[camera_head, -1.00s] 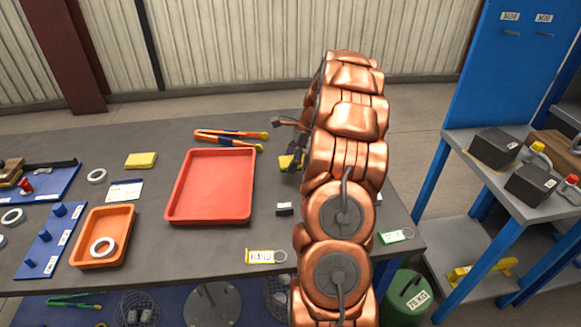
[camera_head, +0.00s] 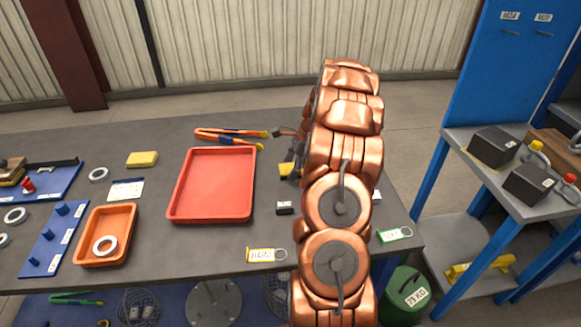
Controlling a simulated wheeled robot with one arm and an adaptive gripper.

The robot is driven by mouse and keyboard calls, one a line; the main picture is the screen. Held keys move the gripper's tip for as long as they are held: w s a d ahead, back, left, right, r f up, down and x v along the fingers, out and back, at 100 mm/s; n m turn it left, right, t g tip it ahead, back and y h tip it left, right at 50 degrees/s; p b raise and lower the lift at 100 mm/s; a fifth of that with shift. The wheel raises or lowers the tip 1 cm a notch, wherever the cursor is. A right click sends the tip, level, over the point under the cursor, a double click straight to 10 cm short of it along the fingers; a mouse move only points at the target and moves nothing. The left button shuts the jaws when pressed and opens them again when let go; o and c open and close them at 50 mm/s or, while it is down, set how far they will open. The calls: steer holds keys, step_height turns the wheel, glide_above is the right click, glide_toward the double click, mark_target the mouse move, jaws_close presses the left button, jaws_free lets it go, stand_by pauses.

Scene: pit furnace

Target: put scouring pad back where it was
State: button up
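My gripper (camera_head: 290,157) is behind and left of my copper-coloured arm, over the table right of the red tray, and partly hidden by the arm. A small yellow piece (camera_head: 286,171), which looks like the scouring pad, shows at its dark fingertips. It moves along with the gripper, so the gripper appears shut on it. The far side of the pad is hidden. A separate yellow block (camera_head: 142,159) lies flat on the table, left of the red tray.
The red tray (camera_head: 213,186) is empty. Orange-handled tongs (camera_head: 228,138) lie behind it. An orange tray (camera_head: 106,235) holds a pale ring. A small black block (camera_head: 285,208), a yellow tag (camera_head: 262,255) and a green tag (camera_head: 390,235) lie near the front. A blue rack (camera_head: 445,180) stands at right.

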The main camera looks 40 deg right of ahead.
stand_by(0.3)
steer(key=b+v, duration=0.3)
steer(key=v, duration=0.9)
steer(key=shift+w+r, duration=0.1)
steer(key=shift+r, duration=0.05)
steer(key=s+a+r+n+g, duration=0.25)
steer(key=a+n, duration=0.35)
steer(key=a, duration=0.8)
steer(key=s+a+r+n+g, duration=0.1)
steer(key=s+a+r+n, duration=0.2)
steer(key=a+n, duration=0.8)
steer(key=s+a+f+n+h, duration=0.1)
steer(key=s+a+f+n, duration=0.1)
steer(key=s+a+n, duration=0.2)
steer(key=s+a+f+n+g+h, duration=0.1)
steer(key=s+a+f+n+h, duration=0.1)
steer(key=s+a, duration=0.9)
steer(key=s+f+n, duration=0.1)
steer(key=s+n, duration=0.1)
steer(key=s, duration=0.5)
steer(key=shift+s+a+f+h, duration=0.2)
steer(key=shift+a+h, duration=0.1)
steer(key=shift+a, duration=0.05)
steer(key=shift+r, duration=0.1)
